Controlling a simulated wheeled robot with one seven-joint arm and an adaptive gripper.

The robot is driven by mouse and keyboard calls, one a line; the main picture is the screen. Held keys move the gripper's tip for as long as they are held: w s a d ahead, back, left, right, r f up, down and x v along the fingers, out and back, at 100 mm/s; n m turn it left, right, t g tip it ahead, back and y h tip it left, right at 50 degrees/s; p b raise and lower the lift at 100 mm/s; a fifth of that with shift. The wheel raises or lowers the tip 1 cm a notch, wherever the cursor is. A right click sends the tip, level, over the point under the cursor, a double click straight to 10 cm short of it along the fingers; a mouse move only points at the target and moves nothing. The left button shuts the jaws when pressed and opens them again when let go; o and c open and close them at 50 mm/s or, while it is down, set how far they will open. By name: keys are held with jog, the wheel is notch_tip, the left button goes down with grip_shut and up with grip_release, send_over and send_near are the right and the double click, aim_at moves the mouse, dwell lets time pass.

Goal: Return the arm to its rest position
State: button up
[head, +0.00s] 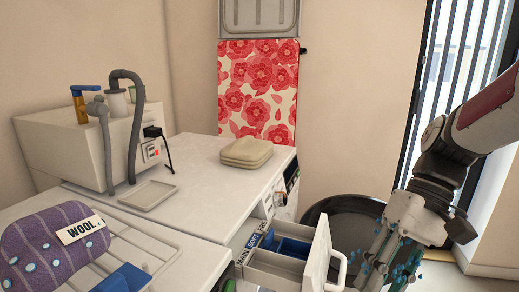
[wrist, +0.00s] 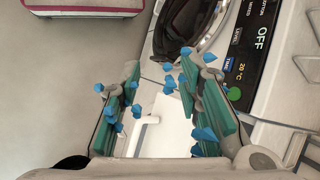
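My gripper (head: 385,268) is at the lower right in the head view, to the right of the open detergent drawer (head: 285,262) and in front of the dark round tub (head: 345,222). My arm (head: 455,145) comes in from the right edge and reaches downward. In the wrist view my gripper (wrist: 158,95) has its two teal fingers, with blue pointed pieces on them, spread well apart. Nothing is held between them. In the head view the fingertips run off the lower edge.
The white drawer front with its handle (head: 340,268) juts out close to my gripper. In the wrist view, the control panel (wrist: 255,55) reads OFF beside a round door (wrist: 185,30). A folded beige cloth (head: 246,152) lies on the white top. Blinds (head: 455,50) hang behind my arm.

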jog(key=s+r+t+h, duration=0.1)
jog(key=s+t+h, duration=0.45)
jog(key=s, duration=1.05)
notch_tip(320, 180, up, 26)
jog(key=t+p, duration=0.2)
jog(key=p, duration=2.2)
jog(key=shift+d+t, duration=0.3)
jog(key=shift+t, duration=0.05)
jog(key=shift+w, duration=0.1)
